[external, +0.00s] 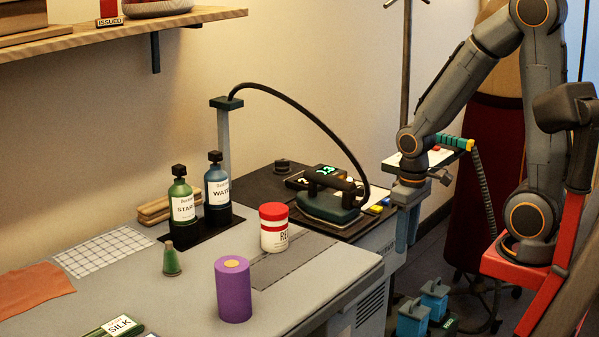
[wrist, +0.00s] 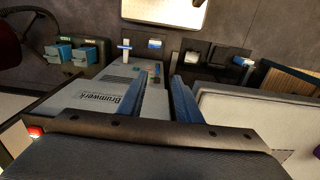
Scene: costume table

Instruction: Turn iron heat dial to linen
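The iron (external: 327,207), dark teal with a dark handle, rests on a dark stand at the back right of the table. A small dark panel with lit green marks (external: 325,171) shows just behind its handle. I cannot make out a heat dial or a linen mark in either view. My gripper (external: 405,238) points down beside the table's right side, to the right of the iron and apart from it. Its two blue fingers also show in the wrist view (wrist: 169,85), with a gap between them and nothing held.
A black hose (external: 310,120) arches from a post to the iron. A red-and-white jar (external: 274,238), purple spool (external: 233,296), starch bottle (external: 182,208) and water bottle (external: 217,190) stand left of it. Teal-handled boxes (external: 412,319) stand below. A branded cabinet (wrist: 103,98) lies beneath my gripper.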

